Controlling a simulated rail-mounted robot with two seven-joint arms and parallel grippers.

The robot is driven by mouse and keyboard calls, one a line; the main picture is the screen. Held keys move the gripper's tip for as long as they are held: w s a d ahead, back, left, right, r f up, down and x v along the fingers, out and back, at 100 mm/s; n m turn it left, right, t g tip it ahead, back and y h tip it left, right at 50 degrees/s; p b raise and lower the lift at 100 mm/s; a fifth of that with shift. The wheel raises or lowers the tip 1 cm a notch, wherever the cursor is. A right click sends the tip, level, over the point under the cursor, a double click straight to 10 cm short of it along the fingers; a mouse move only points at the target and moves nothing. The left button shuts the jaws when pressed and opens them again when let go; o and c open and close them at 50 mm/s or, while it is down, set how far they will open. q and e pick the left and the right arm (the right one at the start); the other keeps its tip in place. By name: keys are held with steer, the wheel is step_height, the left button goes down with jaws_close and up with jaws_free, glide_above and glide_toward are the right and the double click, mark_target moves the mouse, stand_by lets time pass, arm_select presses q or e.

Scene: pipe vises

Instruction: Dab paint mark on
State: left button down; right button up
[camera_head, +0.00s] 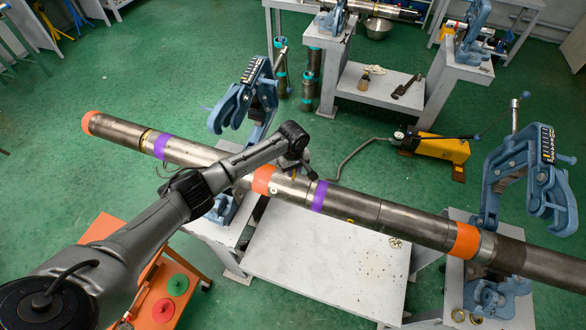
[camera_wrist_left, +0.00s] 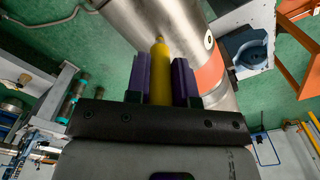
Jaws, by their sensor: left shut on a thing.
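A long steel pipe (camera_head: 400,222) lies diagonally across the head view, with orange bands and purple bands (camera_head: 320,196) around it. My left gripper (camera_head: 297,170) is over the pipe's middle, between the middle orange band (camera_head: 263,180) and a purple band. In the left wrist view its purple fingers (camera_wrist_left: 160,80) are shut on a yellow paint marker (camera_wrist_left: 160,75). The marker's tip points at the bare steel (camera_wrist_left: 170,18) beside the orange band (camera_wrist_left: 212,72). I cannot tell whether the tip touches. A small pale round spot (camera_wrist_left: 208,40) shows on the steel near that band. My right gripper is not in view.
Open blue vises stand behind the pipe at the left (camera_head: 232,105) and at the right (camera_head: 530,175). A white table (camera_head: 310,265) is below the pipe. A yellow pump (camera_head: 442,148) with a hose is on the green floor. An orange cart (camera_head: 105,232) stands at lower left.

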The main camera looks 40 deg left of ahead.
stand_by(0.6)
arm_select(q)
steer(key=shift+p, duration=0.5)
stand_by(0.6)
step_height(320, 180, up, 2)
steer(key=shift+p, duration=1.2)
step_height(320, 180, up, 5)
steer(key=p, duration=0.6)
